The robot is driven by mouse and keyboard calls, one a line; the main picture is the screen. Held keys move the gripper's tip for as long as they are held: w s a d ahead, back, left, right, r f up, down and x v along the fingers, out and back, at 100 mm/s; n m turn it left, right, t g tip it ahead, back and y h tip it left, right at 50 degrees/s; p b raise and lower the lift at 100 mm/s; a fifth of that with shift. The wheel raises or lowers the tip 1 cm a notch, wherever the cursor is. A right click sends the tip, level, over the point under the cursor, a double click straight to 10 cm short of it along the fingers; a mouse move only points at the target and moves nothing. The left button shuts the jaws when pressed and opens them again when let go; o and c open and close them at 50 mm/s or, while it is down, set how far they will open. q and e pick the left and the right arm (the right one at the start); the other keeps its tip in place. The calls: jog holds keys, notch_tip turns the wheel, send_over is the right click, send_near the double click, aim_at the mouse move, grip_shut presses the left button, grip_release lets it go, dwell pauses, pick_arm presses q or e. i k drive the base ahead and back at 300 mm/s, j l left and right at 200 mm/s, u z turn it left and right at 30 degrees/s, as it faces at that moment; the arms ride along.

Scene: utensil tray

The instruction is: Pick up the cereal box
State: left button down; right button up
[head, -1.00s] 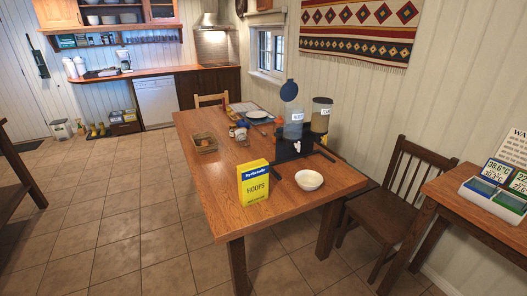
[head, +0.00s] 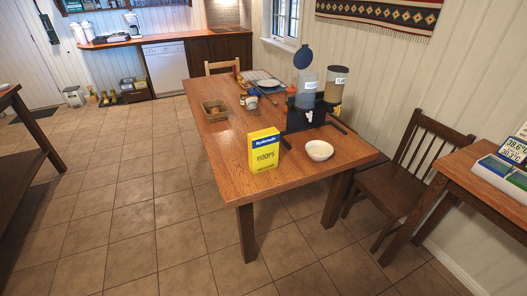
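A white bowl (head: 319,150) sits right of the box. A cereal dispenser (head: 306,92) on a dark stand is behind it. A wicker basket (head: 215,111) is at the table's left edge. A dark chair (head: 409,187) stands at right. The tiled floor (head: 130,190) at left is clear.

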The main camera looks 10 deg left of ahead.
aim_at(262, 145)
jog(key=i+u, duration=0.15)
jog(key=i, duration=0.9)
